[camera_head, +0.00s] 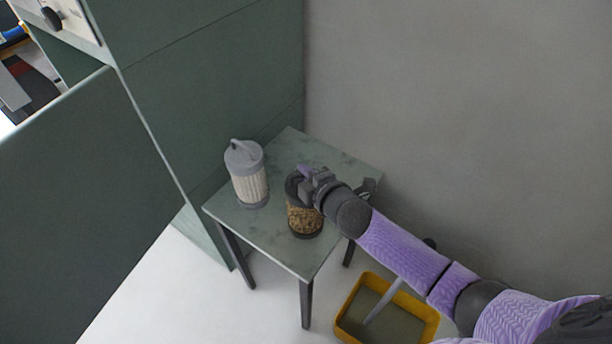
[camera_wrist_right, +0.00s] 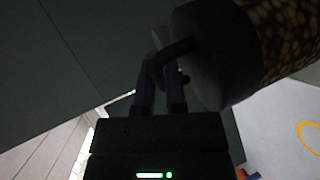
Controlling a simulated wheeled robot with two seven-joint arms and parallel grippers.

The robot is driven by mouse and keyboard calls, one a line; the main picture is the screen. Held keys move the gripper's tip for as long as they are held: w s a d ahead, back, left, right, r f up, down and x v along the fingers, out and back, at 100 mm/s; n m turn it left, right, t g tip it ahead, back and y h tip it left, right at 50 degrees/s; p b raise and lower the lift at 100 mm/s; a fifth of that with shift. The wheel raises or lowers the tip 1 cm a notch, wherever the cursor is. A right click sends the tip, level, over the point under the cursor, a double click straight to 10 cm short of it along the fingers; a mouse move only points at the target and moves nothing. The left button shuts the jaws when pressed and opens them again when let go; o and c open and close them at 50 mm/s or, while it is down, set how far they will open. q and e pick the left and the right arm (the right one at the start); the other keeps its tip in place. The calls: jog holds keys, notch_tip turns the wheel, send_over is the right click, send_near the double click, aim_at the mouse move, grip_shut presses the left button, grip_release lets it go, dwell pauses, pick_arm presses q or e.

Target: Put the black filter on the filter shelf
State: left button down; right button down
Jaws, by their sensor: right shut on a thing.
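The black filter (camera_head: 304,220), with black end caps and a brown speckled body, is at the front part of a small green-grey table (camera_head: 290,150). It looks upright, and I cannot tell if its base touches the tabletop. My right gripper (camera_head: 305,174) is at its top, shut on its handle. In the right wrist view the filter (camera_wrist_right: 225,55) fills the upper right, with its dark handle between the fingers of the gripper (camera_wrist_right: 160,75). My left gripper is not in view. I cannot make out which surface is the filter shelf.
A grey-capped white filter (camera_head: 247,175) stands on the table's left side. A yellow-rimmed bin (camera_head: 348,322) with a grey handle is on the floor, front right. A green cabinet wall (camera_head: 210,80) stands left, a grey wall (camera_head: 460,110) behind. The table's back is clear.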

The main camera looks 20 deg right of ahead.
jog(key=c, duration=1.1)
grip_release()
jog(key=shift+f, duration=0.1)
jog(key=shift+c, duration=0.2)
jog(key=o, duration=0.4)
